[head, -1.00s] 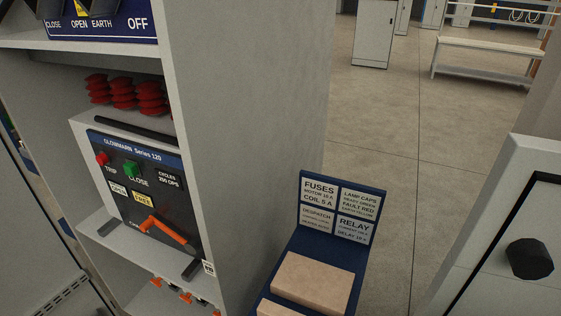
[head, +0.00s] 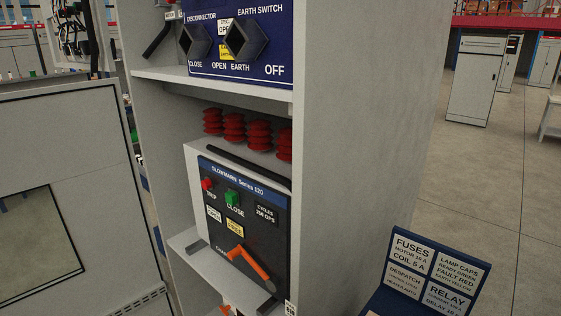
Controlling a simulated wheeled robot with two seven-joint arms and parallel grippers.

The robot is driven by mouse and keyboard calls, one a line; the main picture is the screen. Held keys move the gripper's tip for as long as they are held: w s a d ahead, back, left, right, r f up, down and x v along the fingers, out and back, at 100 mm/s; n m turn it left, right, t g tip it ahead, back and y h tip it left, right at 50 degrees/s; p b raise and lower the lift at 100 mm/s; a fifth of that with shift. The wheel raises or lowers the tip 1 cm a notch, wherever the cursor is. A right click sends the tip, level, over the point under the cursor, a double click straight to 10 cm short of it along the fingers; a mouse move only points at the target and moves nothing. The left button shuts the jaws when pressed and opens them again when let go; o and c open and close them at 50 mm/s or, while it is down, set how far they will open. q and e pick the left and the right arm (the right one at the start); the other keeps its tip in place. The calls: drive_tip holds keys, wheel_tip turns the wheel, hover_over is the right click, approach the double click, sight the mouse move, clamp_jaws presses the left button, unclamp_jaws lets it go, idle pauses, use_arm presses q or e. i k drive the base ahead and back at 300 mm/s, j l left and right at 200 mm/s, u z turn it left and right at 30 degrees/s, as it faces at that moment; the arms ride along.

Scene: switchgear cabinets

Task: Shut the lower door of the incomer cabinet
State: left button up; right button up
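The incomer cabinet (head: 360,110) stands in the middle of the head view with its lower compartment uncovered. Inside is a breaker unit marked Glowmarn Series 120 (head: 240,210), with a red trip button, a green close button and an orange handle (head: 247,262). A light grey door with a window (head: 75,140) stands swung open left of the compartment and looks like the lower door. Its left and bottom parts run out of the picture. Neither of my grippers is in view.
Above the compartment is a blue switch panel (head: 275,70) with two black knobs. A blue label stand (head: 385,300) is on the floor at the cabinet's right. Grey cabinets (head: 475,85) stand farther back. The floor (head: 480,190) between is clear.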

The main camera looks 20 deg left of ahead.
sight(74, 139)
drive_tip(key=k+j, duration=0.15)
drive_tip(key=j, duration=0.25)
drive_tip(key=k+j+z, duration=0.1)
drive_tip(key=j, duration=0.3)
drive_tip(key=k+j, duration=0.2)
drive_tip(key=j, duration=0.2)
drive_tip(key=k+j+z, duration=0.1)
drive_tip(key=j, duration=0.25)
drive_tip(key=k+j, duration=0.2)
drive_tip(key=j, duration=0.2)
drive_tip(key=k+j+z, duration=0.1)
drive_tip(key=j, duration=0.25)
drive_tip(key=k+j, duration=0.3)
drive_tip(key=k+j+z, duration=0.1)
drive_tip(key=j, duration=0.35)
drive_tip(key=k+j+z, duration=0.1)
drive_tip(key=k+j, duration=0.15)
drive_tip(key=j, duration=0.2)
drive_tip(key=k+j, duration=0.2)
drive_tip(key=j, duration=0.25)
drive_tip(key=k+j+z, duration=0.15)
drive_tip(key=j, duration=0.3)
drive_tip(key=k+j+z, duration=0.1)
drive_tip(key=k+j, duration=0.15)
drive_tip(key=j, duration=0.15)
drive_tip(key=k+j+z, duration=0.1)
drive_tip(key=k+j, duration=0.15)
drive_tip(key=j, duration=0.15)
drive_tip(key=j+z, duration=0.25)
drive_tip(key=j, duration=1.95)
